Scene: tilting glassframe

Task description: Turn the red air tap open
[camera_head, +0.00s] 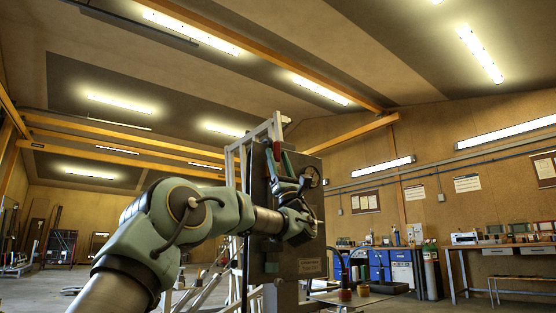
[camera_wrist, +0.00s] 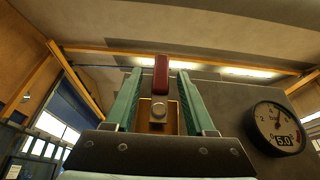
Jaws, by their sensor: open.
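In the head view, a small red part of the tap (camera_head: 277,151) shows on the dark panel. My gripper (camera_wrist: 160,73) is open, with one green finger on each side of the red handle. A gap shows between the handle and each finger, so it does not look gripped. In the head view, my gripper (camera_head: 281,160) points up along the panel face, and my wrist hides part of the panel.
The dark panel (camera_head: 258,240) stands upright on a pale frame (camera_head: 278,125). A round pressure gauge (camera_wrist: 275,130) sits right of the tap, close to my right finger. A small red-topped item (camera_head: 345,294) stands below right. Workbenches line the right wall.

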